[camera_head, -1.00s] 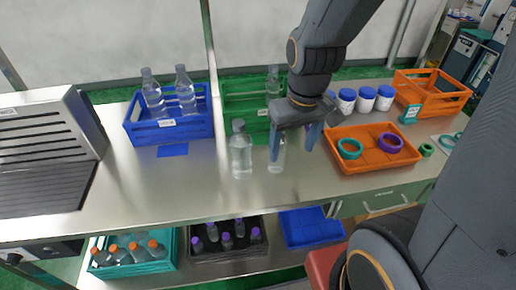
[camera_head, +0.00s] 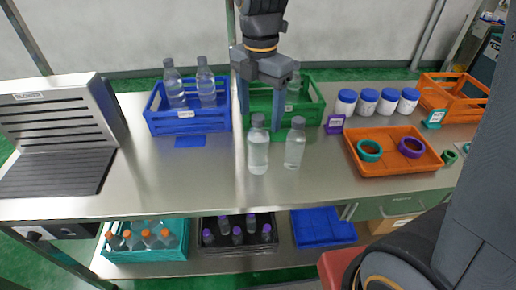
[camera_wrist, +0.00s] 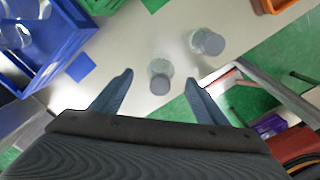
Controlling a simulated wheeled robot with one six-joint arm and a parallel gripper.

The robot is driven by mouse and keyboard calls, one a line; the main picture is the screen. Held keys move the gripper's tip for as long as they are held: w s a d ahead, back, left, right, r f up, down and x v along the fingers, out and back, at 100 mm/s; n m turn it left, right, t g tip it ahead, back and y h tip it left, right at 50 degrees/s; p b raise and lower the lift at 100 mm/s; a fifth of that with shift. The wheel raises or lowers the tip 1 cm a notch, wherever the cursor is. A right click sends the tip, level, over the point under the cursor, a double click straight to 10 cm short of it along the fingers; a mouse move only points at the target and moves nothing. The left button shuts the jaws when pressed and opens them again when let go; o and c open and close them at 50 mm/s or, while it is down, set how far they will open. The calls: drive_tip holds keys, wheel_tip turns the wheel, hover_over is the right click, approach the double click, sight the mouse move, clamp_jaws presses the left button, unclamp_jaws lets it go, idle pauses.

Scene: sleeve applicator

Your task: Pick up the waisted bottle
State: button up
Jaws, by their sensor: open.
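Two clear capped bottles stand upright on the steel bench, a left bottle (camera_head: 258,150) and a right bottle (camera_head: 295,147). I cannot tell for sure which one is waisted. My gripper (camera_head: 261,121) points down, open and empty, at the left bottle's cap. In the wrist view, the left bottle (camera_wrist: 160,76) shows between the two fingertips (camera_wrist: 158,78), with a gap on each side. The right bottle (camera_wrist: 207,40) shows up and right of it, outside the fingers.
A blue crate (camera_head: 188,127) with two bottles and a green crate (camera_head: 310,115) stand behind. An orange tray (camera_head: 375,165) with rings, white jars (camera_head: 367,101) and an orange crate (camera_head: 455,95) are at right. Bare bench lies left of the bottles.

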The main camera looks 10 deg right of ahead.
sight(257, 137)
drive_tip(key=shift+a+r+n, duration=0.1)
drive_tip(key=shift+a+n, duration=0.2)
drive_tip(key=shift+n, duration=0.2)
drive_tip(key=shift+s+f+p, duration=0.2)
drive_tip(key=shift+f+p, duration=0.4)
drive_tip(key=shift+f, duration=1.35)
drive_tip(key=shift+s+f+p, duration=0.15)
drive_tip(key=shift+f+p, duration=0.45)
drive_tip(key=shift+f, duration=1.3)
drive_tip(key=c, duration=1.4)
